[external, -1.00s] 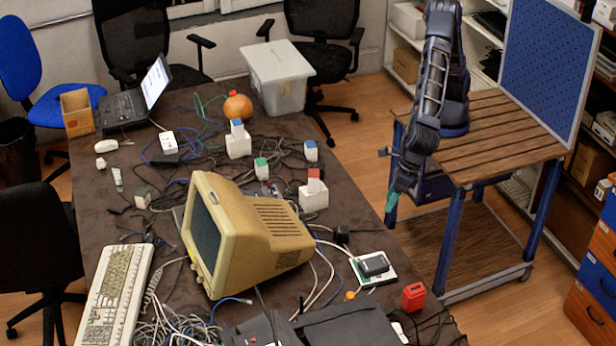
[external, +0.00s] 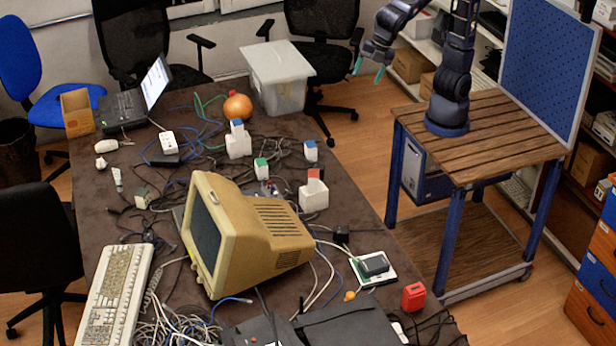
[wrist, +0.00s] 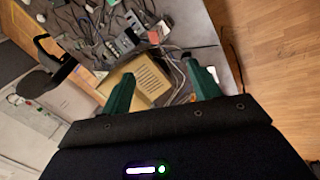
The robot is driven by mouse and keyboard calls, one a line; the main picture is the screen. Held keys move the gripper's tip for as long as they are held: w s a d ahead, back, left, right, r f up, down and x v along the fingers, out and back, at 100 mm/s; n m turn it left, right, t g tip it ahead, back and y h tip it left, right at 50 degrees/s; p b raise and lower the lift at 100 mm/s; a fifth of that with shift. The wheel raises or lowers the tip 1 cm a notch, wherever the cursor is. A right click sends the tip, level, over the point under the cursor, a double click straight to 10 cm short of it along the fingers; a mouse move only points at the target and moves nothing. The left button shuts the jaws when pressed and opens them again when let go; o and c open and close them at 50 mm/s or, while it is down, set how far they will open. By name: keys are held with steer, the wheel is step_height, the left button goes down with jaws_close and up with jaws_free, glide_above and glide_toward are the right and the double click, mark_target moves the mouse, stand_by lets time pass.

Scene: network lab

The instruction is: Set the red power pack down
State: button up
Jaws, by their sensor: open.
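The red power pack (external: 413,296) stands upright on the brown table (external: 110,222), near its right edge at the front. Nothing touches it from above. My gripper (external: 369,70) is raised high at the back, above the floor between the white bin and the wooden workbench. Its two teal fingers are spread apart with nothing between them. They also show open and empty in the wrist view (wrist: 160,92), where the table lies far below. I cannot make out the power pack in the wrist view.
A beige monitor (external: 235,235) stands mid-table among many cables. A black adapter on a white plate (external: 373,268) lies just behind the power pack. My arm rises from the wooden workbench (external: 500,135).

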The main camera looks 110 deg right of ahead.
steer(key=s+d+f+m, duration=0.2)
steer(key=s+d+m, duration=0.4)
steer(key=s, duration=0.6)
steer(key=s+d+f+m, duration=0.2)
steer(key=s+d+m, duration=0.5)
steer(key=s+d, duration=0.4)
steer(key=shift+s+d+f+m+y, duration=0.15)
steer(key=shift+s+f+m+y, duration=0.2)
steer(key=shift+s, duration=0.45)
